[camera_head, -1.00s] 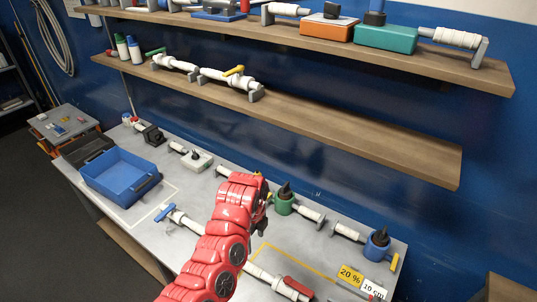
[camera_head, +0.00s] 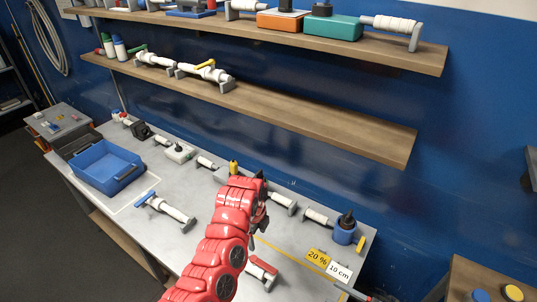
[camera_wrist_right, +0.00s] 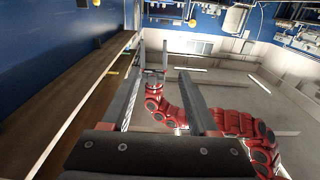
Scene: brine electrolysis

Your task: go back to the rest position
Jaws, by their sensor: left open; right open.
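My left arm is red and rises from the bottom middle of the head view. Its dark left gripper (camera_head: 263,215) is above the grey workbench (camera_head: 190,247), seen from behind and partly hidden by the wrist. I see nothing held in it. My right gripper (camera_wrist_right: 162,68) shows in the right wrist view with its two long fingers apart and nothing between them. A red arm, mine, shows beyond the fingers in the wrist view.
A blue bin (camera_head: 107,165), a blue-handled valve pipe (camera_head: 168,207) and a blue pump-like unit (camera_head: 345,230) stand on the workbench. Two wooden shelves (camera_head: 300,118) with fittings run along the blue wall. A wooden table (camera_head: 470,275) stands at the lower right.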

